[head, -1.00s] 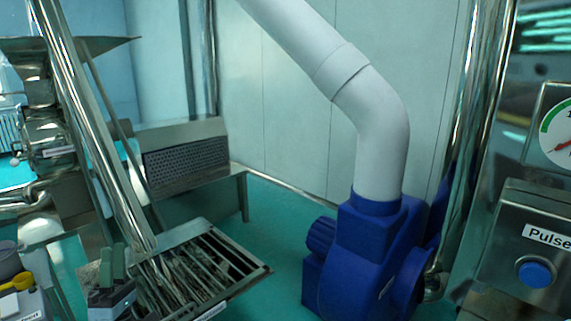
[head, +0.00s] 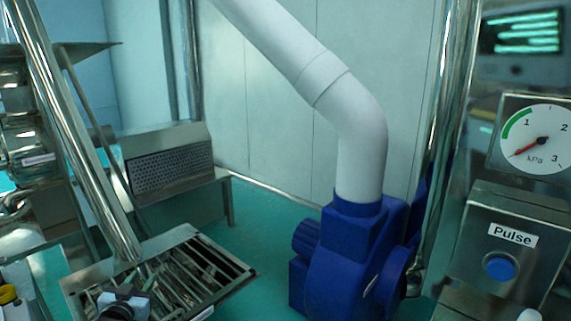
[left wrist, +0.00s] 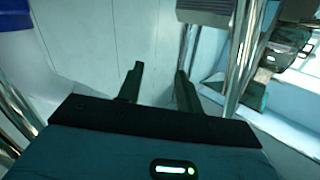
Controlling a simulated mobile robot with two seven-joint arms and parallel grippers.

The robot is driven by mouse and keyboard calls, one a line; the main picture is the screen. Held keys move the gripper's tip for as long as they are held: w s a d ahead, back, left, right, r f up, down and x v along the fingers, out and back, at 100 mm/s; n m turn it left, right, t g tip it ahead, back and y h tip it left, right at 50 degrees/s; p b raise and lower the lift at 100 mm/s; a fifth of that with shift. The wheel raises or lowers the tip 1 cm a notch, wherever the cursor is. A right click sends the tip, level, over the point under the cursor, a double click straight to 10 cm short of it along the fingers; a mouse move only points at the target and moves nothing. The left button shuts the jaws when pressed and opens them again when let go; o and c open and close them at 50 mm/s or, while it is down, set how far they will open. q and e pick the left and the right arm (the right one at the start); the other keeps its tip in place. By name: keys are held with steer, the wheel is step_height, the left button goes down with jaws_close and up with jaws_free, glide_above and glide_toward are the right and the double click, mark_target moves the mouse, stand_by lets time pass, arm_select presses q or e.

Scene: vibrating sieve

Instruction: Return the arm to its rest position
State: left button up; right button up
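My left gripper (left wrist: 158,88) shows in the left wrist view with its two dark fingers apart and nothing between them. In the head view a small part of my left arm or gripper shows at the bottom left, in front of the slatted metal grate. My right gripper is not in view.
The slatted metal grate (head: 215,262) is at lower left, beside a slanted steel post (head: 75,130). A blue blower (head: 345,250) with a white pipe (head: 360,140) stands in the middle. At right are a pressure gauge (head: 538,140) and a Pulse button (head: 499,267). Green floor shows between.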

arm_select(q)
steer(key=s+d+f+m+g, duration=0.2)
steer(key=s+d+f+g, duration=0.25)
steer(key=s+f, duration=0.8)
steer(key=s+d+f+g+h, duration=0.1)
steer(key=s+d+f, duration=0.2)
steer(key=s, duration=0.8)
steer(key=s+d+f+g, duration=0.1)
steer(key=s+d+f, duration=0.3)
steer(key=s, duration=0.7)
steer(key=s+d+f+n+g+h, duration=0.1)
steer(key=s+d+f, duration=0.3)
steer(key=s, duration=0.7)
steer(key=shift+s+d+g+h, duration=0.35)
steer(key=shift+d+g, duration=0.1)
steer(key=shift+d, duration=0.45)
steer(key=shift+f, duration=0.1)
